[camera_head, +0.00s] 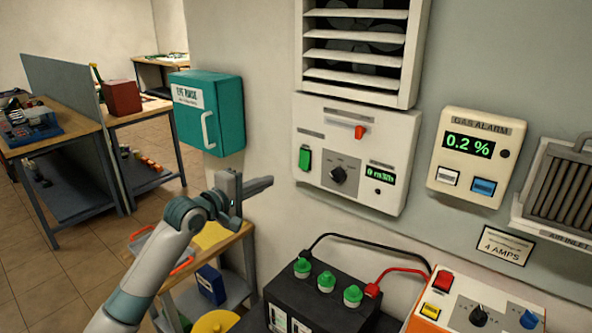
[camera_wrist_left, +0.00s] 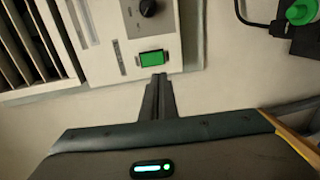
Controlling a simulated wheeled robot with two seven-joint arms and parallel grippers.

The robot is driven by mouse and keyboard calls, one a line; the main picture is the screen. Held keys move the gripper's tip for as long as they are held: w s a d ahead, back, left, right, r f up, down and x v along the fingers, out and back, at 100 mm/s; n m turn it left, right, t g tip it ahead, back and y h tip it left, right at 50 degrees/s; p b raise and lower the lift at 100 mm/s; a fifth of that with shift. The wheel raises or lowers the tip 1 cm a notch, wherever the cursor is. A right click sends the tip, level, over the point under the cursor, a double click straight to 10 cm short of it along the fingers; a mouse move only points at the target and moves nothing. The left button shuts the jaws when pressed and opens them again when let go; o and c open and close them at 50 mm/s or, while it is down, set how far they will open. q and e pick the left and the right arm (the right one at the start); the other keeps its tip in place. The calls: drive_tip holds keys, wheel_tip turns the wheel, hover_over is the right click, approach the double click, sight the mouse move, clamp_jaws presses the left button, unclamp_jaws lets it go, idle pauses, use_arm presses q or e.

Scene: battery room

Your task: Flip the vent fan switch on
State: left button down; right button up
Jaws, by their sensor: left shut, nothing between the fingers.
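The vent fan panel (camera_head: 398,140) is a white box on the wall under a louvred vent. It has a green rocker switch (camera_head: 304,158) at its left, a black knob (camera_head: 338,174), a small red part (camera_head: 360,132) and a display (camera_head: 380,174) that seems to read 0. My left gripper (camera_head: 270,182) is shut and empty, left of the panel and a little lower than the green switch. In the left wrist view the closed fingertips (camera_wrist_left: 160,78) point at the green switch (camera_wrist_left: 152,58), with a small gap visible. My right gripper is not in view.
A teal eye wash cabinet (camera_head: 225,115) hangs left of the panel. A gas alarm (camera_head: 468,155) reading 0.2 % is to the right. Below stand a black battery (camera_head: 330,305) with green caps and cables, and an orange-and-white charger (camera_head: 475,305). The wall around the gripper is clear.

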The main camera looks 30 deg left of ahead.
use_arm(q)
drive_tip(key=p, duration=0.5)
approach(303, 167)
drive_tip(key=w, duration=0.5)
drive_tip(key=shift+d, duration=0.1)
drive_tip(key=shift+w+f, duration=0.3)
drive_tip(key=shift+w, duration=0.4)
drive_tip(key=shift+d, duration=0.1)
drive_tip(key=shift+w+f+b, duration=0.15)
drive_tip(key=shift+f+b, duration=0.15)
drive_tip(key=shift+b, duration=0.25)
drive_tip(key=shift+r, duration=0.25)
drive_tip(key=shift+t, duration=0.3)
drive_tip(key=shift+f, duration=0.1)
